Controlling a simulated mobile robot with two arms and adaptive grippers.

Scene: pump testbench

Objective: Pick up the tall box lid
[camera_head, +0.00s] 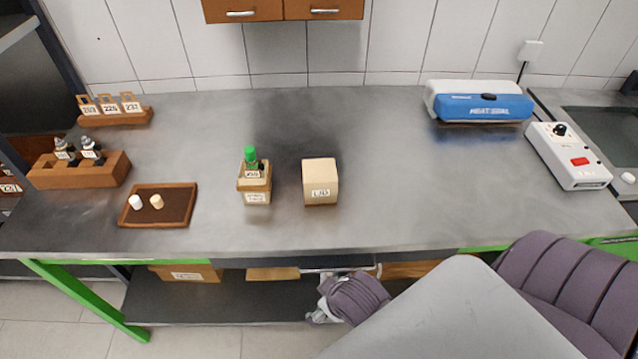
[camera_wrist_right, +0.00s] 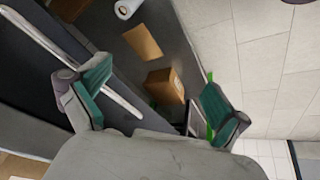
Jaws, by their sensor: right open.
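The tall box lid (camera_head: 320,183) is a beige block with a "LID" label. It stands on the metal table near the middle. Left of it, and apart from it, is an open tan box (camera_head: 255,190) holding a green-capped bottle (camera_head: 251,158). My right gripper (camera_wrist_right: 155,80) is open and empty in the right wrist view, pointing at the area under the table. In the head view its wrist shows in front of and below the table's front edge, well away from the lid. My left gripper is not in view.
A brown tray (camera_head: 172,214) with two small caps and a wooden rack (camera_head: 80,172) stand at the left. A blue-white heat sealer (camera_head: 484,107) and a white control box (camera_head: 569,157) are at the right. The table right of the lid is clear. A cardboard box (camera_wrist_right: 165,87) sits below.

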